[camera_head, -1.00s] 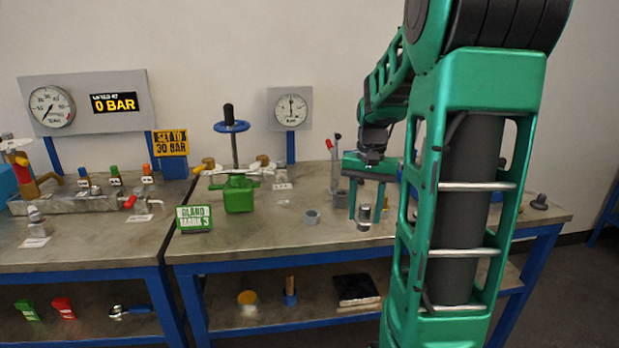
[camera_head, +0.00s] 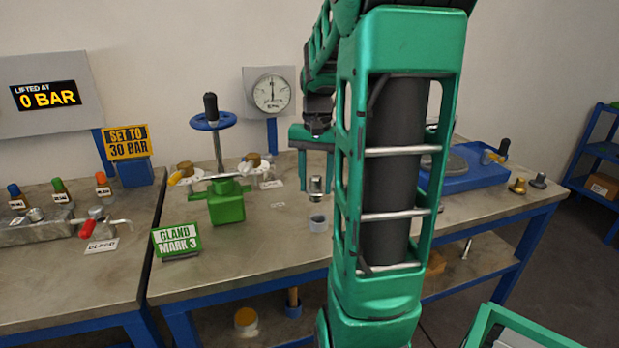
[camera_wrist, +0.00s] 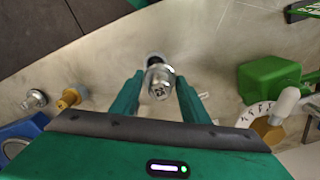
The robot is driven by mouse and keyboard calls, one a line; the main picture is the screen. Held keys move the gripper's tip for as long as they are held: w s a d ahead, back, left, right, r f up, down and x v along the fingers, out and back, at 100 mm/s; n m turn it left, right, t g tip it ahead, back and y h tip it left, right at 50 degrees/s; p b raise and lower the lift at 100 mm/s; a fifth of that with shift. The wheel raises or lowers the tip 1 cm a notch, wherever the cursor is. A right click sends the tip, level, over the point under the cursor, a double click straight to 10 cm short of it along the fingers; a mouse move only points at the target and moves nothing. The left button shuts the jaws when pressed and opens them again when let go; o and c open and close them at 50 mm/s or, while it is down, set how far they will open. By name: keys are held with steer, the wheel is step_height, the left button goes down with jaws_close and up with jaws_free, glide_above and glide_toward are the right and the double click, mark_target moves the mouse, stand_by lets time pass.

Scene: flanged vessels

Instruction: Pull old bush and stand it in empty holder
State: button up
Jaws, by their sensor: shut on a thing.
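My gripper (camera_head: 317,188) is shut on a silver metal bush (camera_head: 317,183), held upright below the fingers. In the wrist view the bush (camera_wrist: 158,82) shows end-on with dark marks on its face, between the two green fingertips. A short grey ring-shaped holder (camera_head: 318,223) stands on the bench just below the bush in the head view. In the wrist view a dark round edge of it (camera_wrist: 152,56) shows past the bush, mostly hidden. I cannot tell how high the bush hangs above it, or see into its opening.
A green valve body (camera_head: 227,205) with a blue handwheel stands to the left, behind a green sign (camera_head: 176,240). A blue tray (camera_head: 480,180) is at the right, beside a brass part (camera_head: 517,186) and a dark part (camera_head: 539,180). My arm hides the bench's middle right.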

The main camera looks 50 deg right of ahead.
mark_target(319, 201)
steer(key=shift+s+d, duration=0.2)
steer(key=shift+d, duration=0.15)
steer(key=shift+s+f, duration=0.1)
steer(key=shift+f, duration=2.4)
steer(key=shift+f, duration=1.65)
steer(key=o, duration=1.5)
steer(key=shift+c, duration=0.2)
step_height(319, 201, up, 11)
steer(key=shift+f, duration=0.1)
steer(key=shift+a, duration=0.1)
